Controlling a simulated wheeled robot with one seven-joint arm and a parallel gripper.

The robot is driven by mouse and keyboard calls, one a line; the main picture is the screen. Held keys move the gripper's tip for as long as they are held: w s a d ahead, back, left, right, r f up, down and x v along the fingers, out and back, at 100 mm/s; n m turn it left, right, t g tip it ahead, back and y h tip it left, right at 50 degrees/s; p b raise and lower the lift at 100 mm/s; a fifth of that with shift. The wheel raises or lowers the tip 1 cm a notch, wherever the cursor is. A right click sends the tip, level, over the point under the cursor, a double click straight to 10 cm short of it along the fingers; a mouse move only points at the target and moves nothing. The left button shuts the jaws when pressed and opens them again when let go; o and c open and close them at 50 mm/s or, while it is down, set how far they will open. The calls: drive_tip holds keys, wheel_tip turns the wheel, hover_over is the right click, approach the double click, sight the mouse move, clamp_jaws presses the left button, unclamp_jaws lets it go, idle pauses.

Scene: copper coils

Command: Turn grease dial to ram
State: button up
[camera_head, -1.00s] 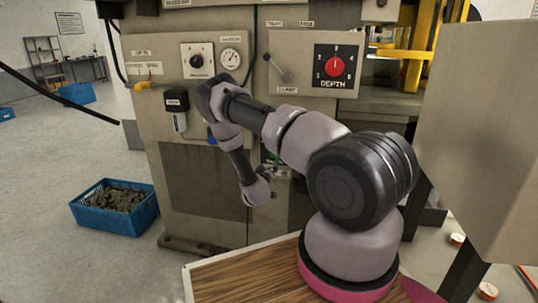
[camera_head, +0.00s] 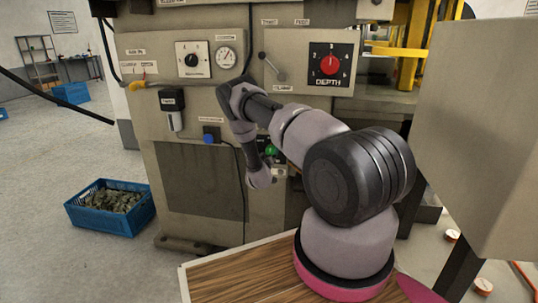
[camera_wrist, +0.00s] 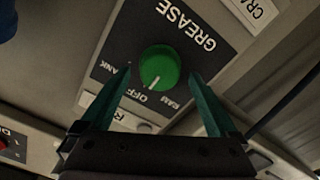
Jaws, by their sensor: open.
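The grease dial is a round green knob (camera_wrist: 160,66) on a black plate, seen upside down in the wrist view. Its white pointer line is toward the OFF label (camera_wrist: 138,96). The RAM label (camera_wrist: 170,103) is just right of OFF, and a partly covered label ending in ANK is to the left. My gripper (camera_wrist: 160,72) is open, with one dark green finger on each side of the knob. Small gaps show between the fingers and the knob. In the head view the green knob (camera_head: 271,150) shows partly behind my arm, and the fingers are hidden.
A large red DEPTH dial (camera_head: 330,65), a lever (camera_head: 273,68) and a black selector knob (camera_head: 191,59) are on the machine front. A blue button (camera_head: 209,138) is left of my arm. A blue crate (camera_head: 112,207) stands on the floor at left.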

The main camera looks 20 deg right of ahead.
drive_tip(key=c, duration=1.4)
drive_tip(key=shift+o, duration=0.2)
drive_tip(key=shift+n, duration=0.3)
drive_tip(key=n, duration=0.5)
drive_tip(key=shift+a+f, duration=0.1)
drive_tip(key=shift+a, duration=0.05)
drive_tip(key=n, duration=0.6)
drive_tip(key=shift+f, duration=0.15)
drive_tip(key=shift+n, duration=0.3)
drive_tip(key=o, duration=1.4)
drive_tip(key=shift+c, duration=0.2)
